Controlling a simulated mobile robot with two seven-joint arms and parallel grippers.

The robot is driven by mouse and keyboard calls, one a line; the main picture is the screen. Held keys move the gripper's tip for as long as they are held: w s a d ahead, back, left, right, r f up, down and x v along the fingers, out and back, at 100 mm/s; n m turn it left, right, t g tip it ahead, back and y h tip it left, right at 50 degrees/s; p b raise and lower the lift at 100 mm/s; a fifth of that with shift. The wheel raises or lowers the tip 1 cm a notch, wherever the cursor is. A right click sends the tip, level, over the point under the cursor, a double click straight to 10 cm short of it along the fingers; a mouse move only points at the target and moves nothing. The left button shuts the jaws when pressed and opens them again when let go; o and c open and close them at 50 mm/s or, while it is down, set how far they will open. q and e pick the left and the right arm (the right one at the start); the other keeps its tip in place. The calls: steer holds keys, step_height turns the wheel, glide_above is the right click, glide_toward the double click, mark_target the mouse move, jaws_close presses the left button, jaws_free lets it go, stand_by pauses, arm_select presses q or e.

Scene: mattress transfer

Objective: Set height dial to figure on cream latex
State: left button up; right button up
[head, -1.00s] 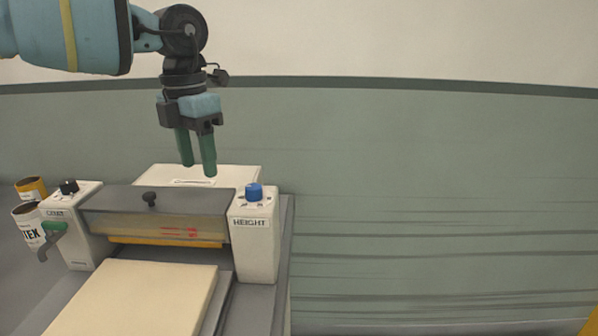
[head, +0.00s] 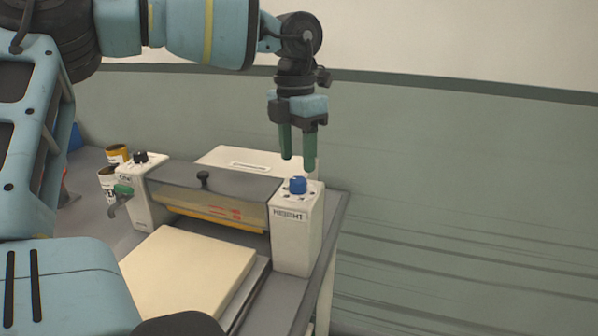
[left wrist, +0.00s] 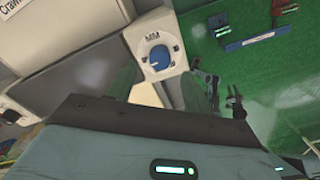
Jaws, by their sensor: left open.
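The blue height dial (head: 298,185) sits on top of the right white post of the machine, above the printed word HEIGHT. It also shows in the left wrist view (left wrist: 159,57), ringed by small markings too blurred to read. My left gripper (head: 299,164) points down with its green fingers apart, just above the dial and empty. The cream latex slab (head: 188,268) lies flat on the machine bed in front of the roller housing. Any figure on the slab is not visible. My right gripper is not in view.
A dark cover (head: 217,187) with a small knob spans the posts. Right of the table edge is open, by a green wall.

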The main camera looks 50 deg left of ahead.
mark_target(298, 179)
arm_select(q)
steer(key=shift+d+f, duration=0.1)
steer(key=shift+f, duration=2.1)
steer(key=c, duration=1)
